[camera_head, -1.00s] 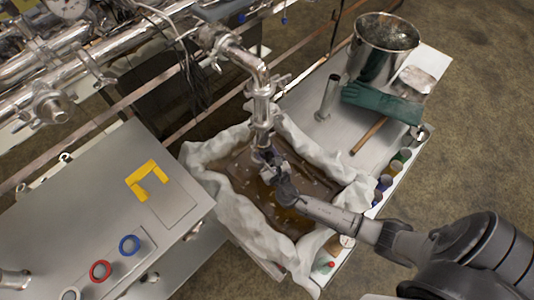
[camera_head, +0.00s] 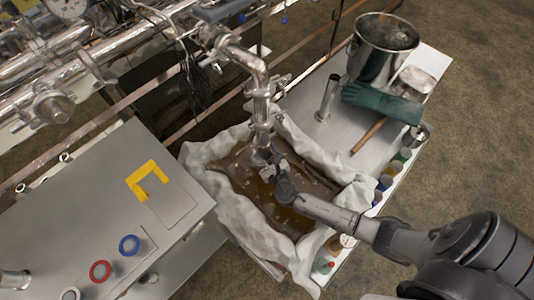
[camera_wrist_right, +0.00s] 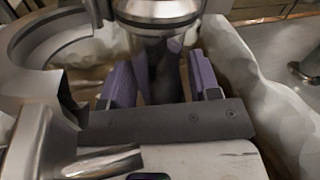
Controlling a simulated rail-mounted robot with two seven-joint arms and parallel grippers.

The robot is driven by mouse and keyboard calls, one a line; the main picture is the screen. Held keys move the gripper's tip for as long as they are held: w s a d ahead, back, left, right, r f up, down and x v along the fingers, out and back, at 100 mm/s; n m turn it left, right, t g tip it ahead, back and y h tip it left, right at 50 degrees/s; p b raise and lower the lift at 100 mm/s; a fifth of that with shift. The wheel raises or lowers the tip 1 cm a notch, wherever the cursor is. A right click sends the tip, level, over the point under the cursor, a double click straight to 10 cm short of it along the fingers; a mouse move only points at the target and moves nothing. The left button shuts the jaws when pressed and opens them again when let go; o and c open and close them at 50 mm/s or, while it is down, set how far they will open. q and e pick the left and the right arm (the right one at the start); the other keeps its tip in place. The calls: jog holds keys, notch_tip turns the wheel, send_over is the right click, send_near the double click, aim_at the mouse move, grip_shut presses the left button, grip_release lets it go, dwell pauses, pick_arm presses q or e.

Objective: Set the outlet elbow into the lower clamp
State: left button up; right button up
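A shiny metal pipe (camera_head: 257,70) bends downward above the cloth-lined tray, with clamp fittings (camera_head: 262,126) along its vertical part. My right gripper (camera_head: 269,162) is at the lower end of this pipe. In the right wrist view, my right gripper (camera_wrist_right: 161,82) has its two purple finger pads on either side of a dark tube (camera_wrist_right: 164,70) below a shiny ring (camera_wrist_right: 158,12). Narrow gaps show beside the tube, so the fingers look open around it. A curved metal piece (camera_wrist_right: 35,50) is at the left. I cannot tell the elbow's seating or the clamp's closure. My left gripper is not in view.
The tray's white cloth (camera_head: 250,225) surrounds brown liquid.

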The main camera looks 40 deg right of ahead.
aim_at(268, 157)
jog(key=o, duration=0.5)
jog(key=shift+p+v, duration=0.4)
jog(key=shift+v, duration=3.35)
